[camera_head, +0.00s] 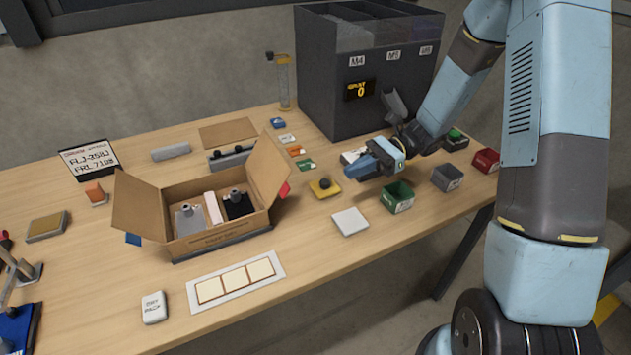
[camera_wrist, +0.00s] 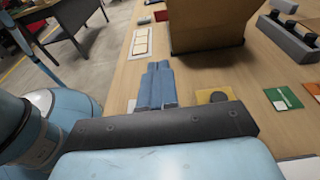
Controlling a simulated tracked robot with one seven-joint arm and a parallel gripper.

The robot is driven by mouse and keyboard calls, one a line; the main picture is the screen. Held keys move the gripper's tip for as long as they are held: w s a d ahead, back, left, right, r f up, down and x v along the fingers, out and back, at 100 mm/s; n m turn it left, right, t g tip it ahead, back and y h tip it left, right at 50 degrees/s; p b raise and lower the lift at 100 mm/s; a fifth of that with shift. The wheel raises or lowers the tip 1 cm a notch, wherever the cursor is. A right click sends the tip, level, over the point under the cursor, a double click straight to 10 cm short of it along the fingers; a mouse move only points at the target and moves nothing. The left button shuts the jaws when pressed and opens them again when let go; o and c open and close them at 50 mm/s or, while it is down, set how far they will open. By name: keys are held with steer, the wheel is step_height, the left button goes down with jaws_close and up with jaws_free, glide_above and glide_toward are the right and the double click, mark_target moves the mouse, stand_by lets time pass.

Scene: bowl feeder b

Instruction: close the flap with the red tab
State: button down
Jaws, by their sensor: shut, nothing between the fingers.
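The open cardboard box (camera_head: 222,240) stands mid-table in the head view. Its right flap (camera_head: 267,165) stands up and leans outward, with the red tab (camera_head: 284,190) at its outer side. Inside are dark and pale items with a white divider. My gripper (camera_head: 363,170) is shut and empty, apart from the box to its right. In the wrist view, my closed fingers (camera_wrist: 158,68) point towards the box's brown side (camera_wrist: 207,25).
A green bin (camera_head: 397,197) is near my gripper. A dark dispenser (camera_head: 340,100) stands behind.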

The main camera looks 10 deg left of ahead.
glide_toward(287, 193)
step_height(287, 193, down, 4)
steer(key=a, duration=0.2)
steer(key=shift+s+a+r, duration=1.2)
steer(key=shift+a+r, duration=0.15)
steer(key=shift+a, duration=0.1)
